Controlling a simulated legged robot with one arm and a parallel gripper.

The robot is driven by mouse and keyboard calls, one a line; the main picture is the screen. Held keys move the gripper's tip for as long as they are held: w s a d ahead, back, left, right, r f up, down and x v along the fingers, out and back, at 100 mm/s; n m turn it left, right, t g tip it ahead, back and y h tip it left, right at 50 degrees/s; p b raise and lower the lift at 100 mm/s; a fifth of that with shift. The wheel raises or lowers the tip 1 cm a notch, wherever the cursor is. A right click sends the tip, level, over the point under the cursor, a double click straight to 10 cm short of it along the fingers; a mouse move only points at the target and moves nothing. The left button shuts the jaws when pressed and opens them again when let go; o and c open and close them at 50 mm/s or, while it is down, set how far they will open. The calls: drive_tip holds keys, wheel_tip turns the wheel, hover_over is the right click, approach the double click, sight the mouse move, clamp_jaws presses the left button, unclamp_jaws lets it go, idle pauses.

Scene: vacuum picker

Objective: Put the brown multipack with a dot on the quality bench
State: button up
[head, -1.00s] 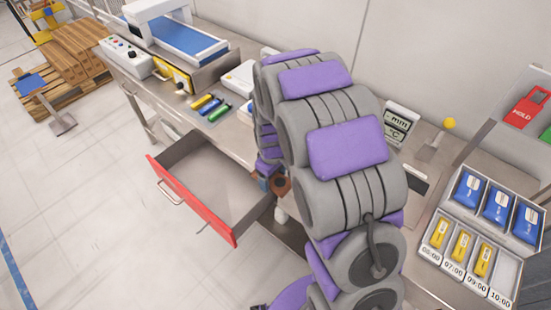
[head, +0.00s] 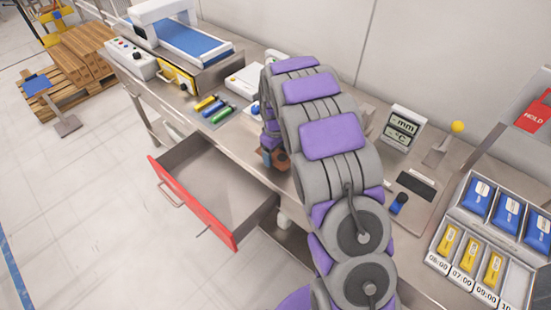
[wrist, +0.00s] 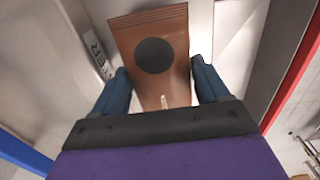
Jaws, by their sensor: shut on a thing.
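The brown multipack (wrist: 125,32) with a round dark dot (wrist: 154,55) sits between the two blue fingers of my gripper (wrist: 162,85) in the wrist view. My gripper is shut on it. In the head view my gripper (head: 270,158) is low beside the bench edge, at the right end of the open drawer, mostly hidden behind my arm. A small brown part of the multipack (head: 282,160) shows there. The steel bench (head: 252,128) runs along the wall behind; I cannot tell whether the pack touches it.
The drawer (head: 205,178) with a red front (head: 190,203) is pulled out, its visible floor bare. Coloured cylinders (head: 216,108) and a small conveyor (head: 190,40) stand on the bench at left. A display (head: 402,128) and a box of blue and yellow packs (head: 480,230) are at right.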

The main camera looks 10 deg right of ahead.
wheel_tip(320, 180, down, 3)
drive_tip(key=shift+r+b, duration=0.15)
drive_tip(key=shift+b, duration=0.15)
drive_tip(key=o, duration=1.2)
drive_tip(key=shift+c, duration=0.2)
drive_tip(key=shift+r, duration=0.1)
